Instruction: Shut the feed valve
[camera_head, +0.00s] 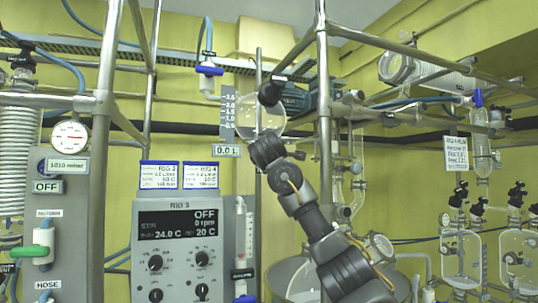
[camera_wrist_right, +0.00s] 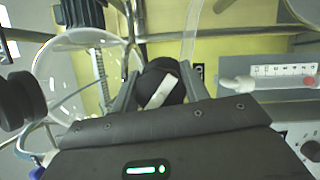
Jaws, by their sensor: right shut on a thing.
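A round glass vessel (camera_head: 260,118) stands before a litre scale (camera_head: 228,112), above a sign reading 0.0 L (camera_head: 227,151). My right gripper (camera_head: 262,140) is raised just below the vessel. In the right wrist view, my right gripper (camera_wrist_right: 155,92) is shut on a round black knob (camera_wrist_right: 172,72) with a white stripe, which I take as the feed valve. The stripe lies diagonally, from lower left to upper right. In the head view the gripper hides the knob. My left gripper is out of view.
A grey control box (camera_head: 180,245) showing OFF stands left of my right arm. A metal post (camera_head: 324,120) rises close to the right of the gripper. A blue-handled valve (camera_head: 208,70) hangs upper left. More glassware (camera_head: 460,250) stands at the right.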

